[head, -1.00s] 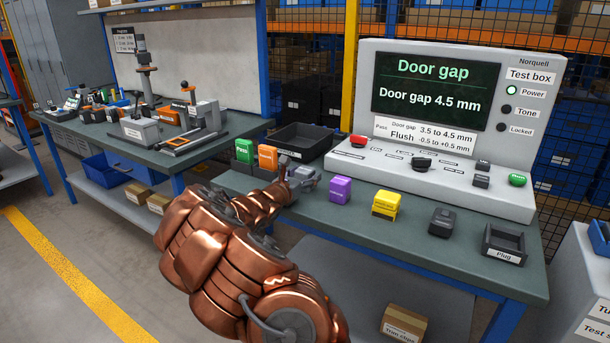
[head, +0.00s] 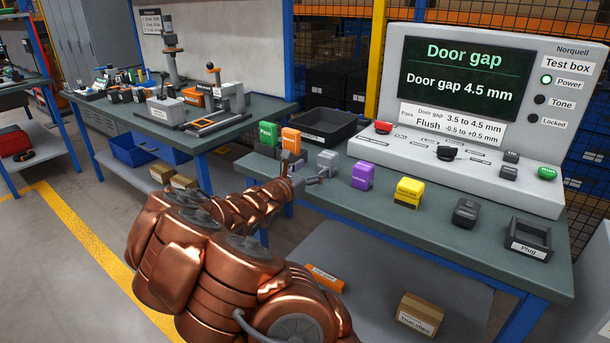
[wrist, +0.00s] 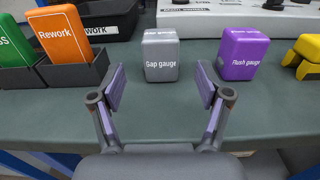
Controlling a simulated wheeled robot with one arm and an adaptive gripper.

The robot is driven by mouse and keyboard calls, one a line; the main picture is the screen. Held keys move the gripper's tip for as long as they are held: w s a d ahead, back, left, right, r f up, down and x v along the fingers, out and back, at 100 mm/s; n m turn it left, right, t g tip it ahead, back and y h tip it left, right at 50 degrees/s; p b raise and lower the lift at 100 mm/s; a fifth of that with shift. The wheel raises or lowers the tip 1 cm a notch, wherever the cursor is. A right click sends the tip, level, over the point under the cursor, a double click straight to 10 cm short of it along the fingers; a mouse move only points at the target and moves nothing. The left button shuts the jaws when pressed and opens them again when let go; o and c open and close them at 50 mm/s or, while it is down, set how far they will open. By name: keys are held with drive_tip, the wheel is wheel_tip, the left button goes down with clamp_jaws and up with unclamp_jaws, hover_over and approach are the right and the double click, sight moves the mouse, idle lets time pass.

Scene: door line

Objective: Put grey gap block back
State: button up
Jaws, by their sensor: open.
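The grey gap block (head: 328,160), labelled "Gap gauge", stands upright on the green bench top (head: 400,221). In the wrist view the grey block (wrist: 160,55) is straight ahead, centred beyond the fingertips. My gripper (head: 306,178) is at the bench's front edge, just short of the block. In the wrist view my gripper (wrist: 160,88) is open and empty, with a finger on each side and bare bench between. The fingers do not touch the block.
The purple flush gauge (wrist: 243,53) stands close to the block's right. The yellow block (head: 408,193) is further right. Green (head: 268,133) and orange Rework (head: 291,140) blocks stand left in dark holders. A black tray (head: 335,128) and the test box (head: 475,110) are behind.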

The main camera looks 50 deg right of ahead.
drive_tip(key=shift+s+a, duration=0.15)
drive_tip(key=shift+a, duration=1.45)
drive_tip(key=s+a+r+m+g+y, duration=0.1)
drive_tip(key=s+a+m+g+y, duration=0.2)
drive_tip(key=s+a+m, duration=0.35)
drive_tip(key=s+a+r+m+g+y, duration=0.2)
drive_tip(key=s+a+m, duration=0.2)
drive_tip(key=s+m, duration=0.4)
drive_tip(key=s+a+f+m+y, duration=0.1)
drive_tip(key=s+a+f+y, duration=0.2)
drive_tip(key=a, duration=0.8)
drive_tip(key=s+a+f+m+t+y, duration=0.1)
drive_tip(key=s+a+f+y, duration=0.2)
drive_tip(key=a, duration=0.9)
drive_tip(key=s+a+f+m+y, duration=0.2)
drive_tip(key=s+a+f+y, duration=0.2)
drive_tip(key=a, duration=0.7)
drive_tip(key=s+y, duration=0.2)
drive_tip(key=y, duration=0.1)
drive_tip(key=shift+s+a, duration=0.15)
